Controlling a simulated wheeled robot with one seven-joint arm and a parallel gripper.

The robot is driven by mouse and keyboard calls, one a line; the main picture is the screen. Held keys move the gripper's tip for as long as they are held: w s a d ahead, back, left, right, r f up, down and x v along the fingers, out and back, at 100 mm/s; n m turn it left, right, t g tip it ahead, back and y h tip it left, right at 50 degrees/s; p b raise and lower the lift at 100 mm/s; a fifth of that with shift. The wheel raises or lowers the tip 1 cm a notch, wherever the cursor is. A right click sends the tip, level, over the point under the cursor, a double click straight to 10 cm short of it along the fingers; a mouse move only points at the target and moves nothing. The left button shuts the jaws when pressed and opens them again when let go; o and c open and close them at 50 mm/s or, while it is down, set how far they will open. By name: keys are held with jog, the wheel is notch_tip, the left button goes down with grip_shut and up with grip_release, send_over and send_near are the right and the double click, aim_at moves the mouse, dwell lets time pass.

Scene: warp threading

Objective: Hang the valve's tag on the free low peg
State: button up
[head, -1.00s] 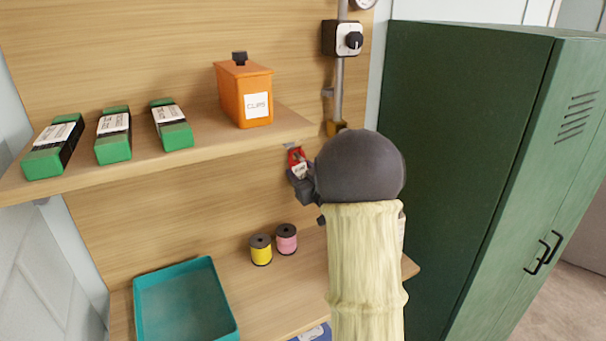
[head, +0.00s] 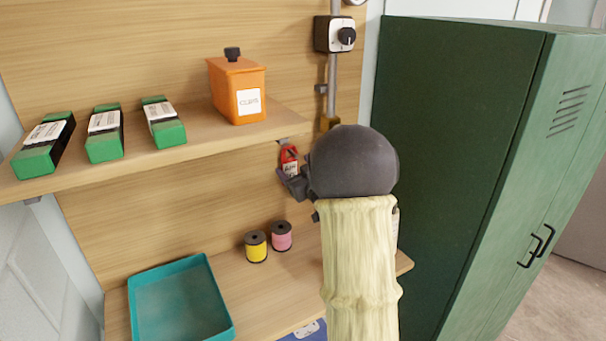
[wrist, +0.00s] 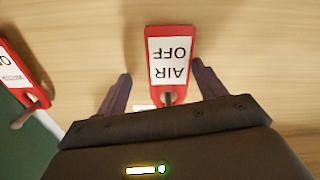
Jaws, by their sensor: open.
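A red tag (wrist: 169,58) with a white label reading "AIR OFF" hangs against the wooden back panel, upside down in the wrist view. A peg (wrist: 168,97) shows at its hole end. My gripper (wrist: 160,84) is open, with one finger on each side of the tag and gaps between. In the head view the red tag (head: 289,158) hangs upright just below the shelf, and my gripper (head: 293,183) is at its lower end. A second red tag (wrist: 22,72), its label cut off, is at the left edge of the wrist view. The valve itself is not clearly seen.
The shelf (head: 150,158) above carries green boxes and an orange clips bin (head: 236,90). Below are a yellow spool (head: 256,247), a pink spool (head: 281,236) and a teal tray (head: 180,303). A green locker (head: 450,150) stands close to the right of my arm.

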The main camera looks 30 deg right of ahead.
jog(key=shift+s+f+b, duration=0.1)
jog(key=shift+s+b, duration=0.25)
jog(key=shift+s, duration=0.3)
jog(key=s+b, duration=0.5)
jog(key=s, duration=1.1)
jog(key=shift+d+b, duration=0.3)
